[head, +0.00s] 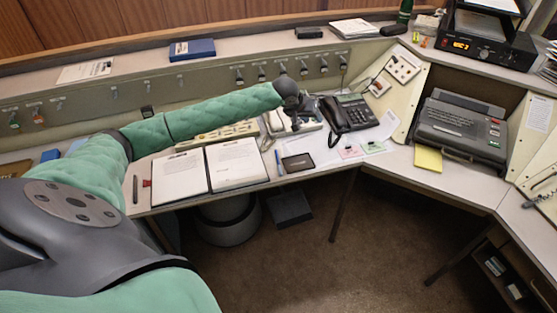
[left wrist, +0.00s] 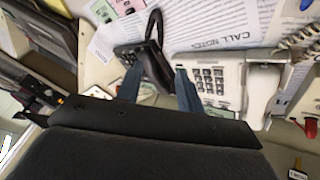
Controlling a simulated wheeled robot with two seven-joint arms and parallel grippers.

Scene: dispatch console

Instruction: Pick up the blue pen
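The blue pen (head: 279,163) lies on the desk in the head view, between the open binder and a small dark pad. A black handset shows beyond the fingers. My right gripper is in neither view.
An open binder (head: 238,163) lies left of the pen, and the dark pad (head: 298,163) right of it. A black phone (head: 347,113) and a light phone (left wrist: 215,80) stand near the gripper. The desk's front edge is close to the pen.

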